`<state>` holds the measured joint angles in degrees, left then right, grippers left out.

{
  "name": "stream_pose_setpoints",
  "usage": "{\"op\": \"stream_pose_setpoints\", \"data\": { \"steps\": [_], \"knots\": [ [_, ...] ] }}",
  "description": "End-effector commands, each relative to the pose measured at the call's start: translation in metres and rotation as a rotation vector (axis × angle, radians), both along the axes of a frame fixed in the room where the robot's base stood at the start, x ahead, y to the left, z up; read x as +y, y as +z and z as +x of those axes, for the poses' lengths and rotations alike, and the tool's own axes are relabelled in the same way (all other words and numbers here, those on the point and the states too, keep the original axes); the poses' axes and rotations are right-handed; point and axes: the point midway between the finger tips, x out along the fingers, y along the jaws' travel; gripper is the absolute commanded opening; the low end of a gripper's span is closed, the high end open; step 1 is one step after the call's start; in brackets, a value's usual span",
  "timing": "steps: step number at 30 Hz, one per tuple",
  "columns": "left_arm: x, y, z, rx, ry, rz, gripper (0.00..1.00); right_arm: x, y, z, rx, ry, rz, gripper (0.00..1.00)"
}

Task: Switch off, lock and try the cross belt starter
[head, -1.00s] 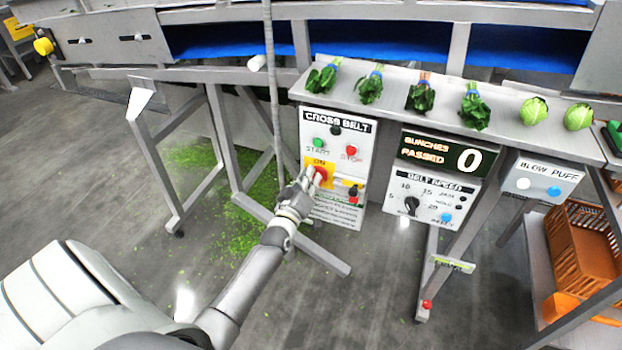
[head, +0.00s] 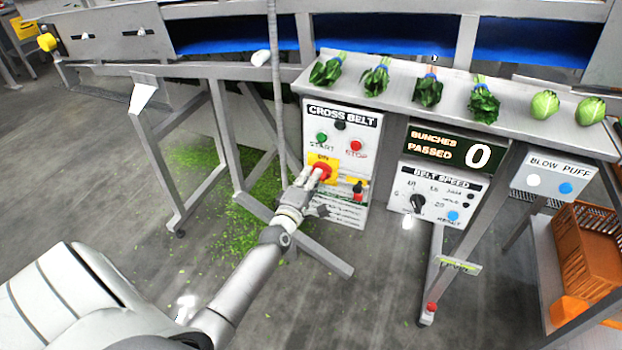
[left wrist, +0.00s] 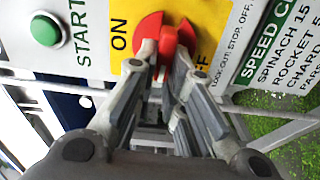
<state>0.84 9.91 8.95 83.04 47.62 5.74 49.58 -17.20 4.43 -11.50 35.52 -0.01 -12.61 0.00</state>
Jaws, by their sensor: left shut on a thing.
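Below, on a yellow plate (head: 333,163), is a red rotary switch (head: 326,172). My left gripper (head: 321,177) is at this switch. In the left wrist view my left gripper (left wrist: 168,50) is shut on the red handle (left wrist: 168,42), with the ON and OFF lettering on either side. A small red and black item (head: 358,191) is right of the switch. My right gripper is not in view.
The belt speed box (head: 436,195), the bunches counter (head: 438,150) and the blow puff box (head: 549,178) are to the right. Several green bunches lie on the shelf (head: 400,100) above. A thin upright pole (head: 275,90) stands left of the panel. Green scraps cover the floor behind.

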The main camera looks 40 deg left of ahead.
Motion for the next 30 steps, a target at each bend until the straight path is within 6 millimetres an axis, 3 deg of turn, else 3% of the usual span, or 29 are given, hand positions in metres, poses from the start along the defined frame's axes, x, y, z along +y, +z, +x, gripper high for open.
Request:
{"op": "stream_pose_setpoints", "data": {
  "steps": [20,21,25,30],
  "knots": [
    [-0.0003,-0.0030,-0.0006,-0.011,0.000,-0.063,0.00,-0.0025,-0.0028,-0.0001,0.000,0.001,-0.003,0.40],
    [-0.0003,-0.0030,-0.0006,-0.011,0.000,-0.063,0.14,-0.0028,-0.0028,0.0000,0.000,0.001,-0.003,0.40],
    [-0.0003,-0.0026,-0.0005,-0.012,0.000,-0.062,0.31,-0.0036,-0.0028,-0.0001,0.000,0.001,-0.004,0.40],
    [-0.0002,-0.0019,-0.0003,-0.013,0.000,-0.061,0.33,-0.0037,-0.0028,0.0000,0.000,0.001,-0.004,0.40]
  ]
}}
